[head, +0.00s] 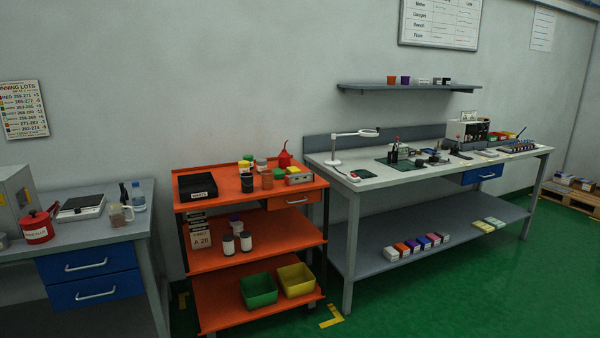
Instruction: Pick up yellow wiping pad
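A small yellow block (292,170), which looks like the yellow wiping pad, is at the right end of the orange cart's top shelf (222,195). Neither of my grippers is in view.
Near the pad are a red oil can (285,158), several jars and a black tray (197,187). A grey bench with blue drawers (88,262) stands left; a long workbench (375,179) stands right. Green floor (430,300) is clear in front.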

